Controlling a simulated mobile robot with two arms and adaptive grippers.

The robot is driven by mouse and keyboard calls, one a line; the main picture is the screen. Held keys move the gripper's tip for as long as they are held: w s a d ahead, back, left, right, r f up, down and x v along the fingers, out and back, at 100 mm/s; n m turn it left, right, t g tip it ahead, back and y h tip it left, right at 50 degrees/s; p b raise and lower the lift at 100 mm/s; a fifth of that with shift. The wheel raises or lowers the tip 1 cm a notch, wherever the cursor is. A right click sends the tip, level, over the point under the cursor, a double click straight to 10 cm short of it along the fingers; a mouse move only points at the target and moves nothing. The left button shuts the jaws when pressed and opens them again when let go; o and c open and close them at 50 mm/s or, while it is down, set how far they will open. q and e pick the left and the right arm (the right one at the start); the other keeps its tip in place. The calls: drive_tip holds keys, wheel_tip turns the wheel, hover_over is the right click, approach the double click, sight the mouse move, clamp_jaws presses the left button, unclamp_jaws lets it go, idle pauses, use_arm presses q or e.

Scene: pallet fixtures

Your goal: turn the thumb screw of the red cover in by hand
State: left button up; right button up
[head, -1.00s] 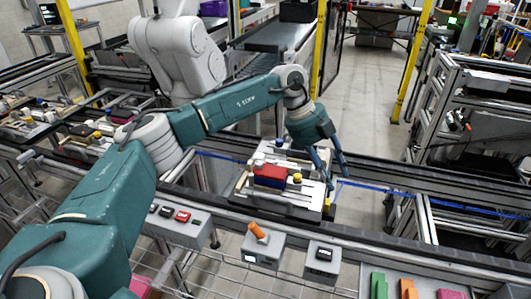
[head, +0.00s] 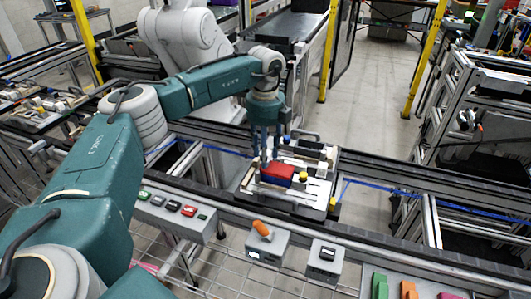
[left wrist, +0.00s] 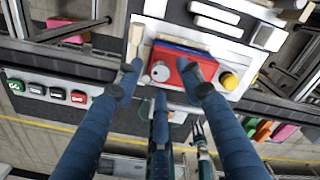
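The red cover (head: 277,173) lies on the fixture (head: 322,188) on the pallet. In the left wrist view the red cover (left wrist: 184,79) has a blue edge, and a round grey thumb screw (left wrist: 160,71) stands at its left end. My left gripper (head: 266,155) points down over that left end. In the left wrist view its blue fingers (left wrist: 160,76) are spread apart, with the thumb screw visible between the tips. Whether any finger touches the screw I cannot tell. In the head view the fingers hide the screw. My right gripper is not in view.
A yellow knob (left wrist: 229,81) stands just right of the cover. Grey boxes with buttons (head: 175,207) and an orange handle (head: 262,229) stand along the front rail. Coloured blocks (head: 408,289) lie at the front right. The rail right of the pallet is clear.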

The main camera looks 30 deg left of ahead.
use_arm(q)
drive_tip(key=shift+f, duration=0.7)
clamp_jaws()
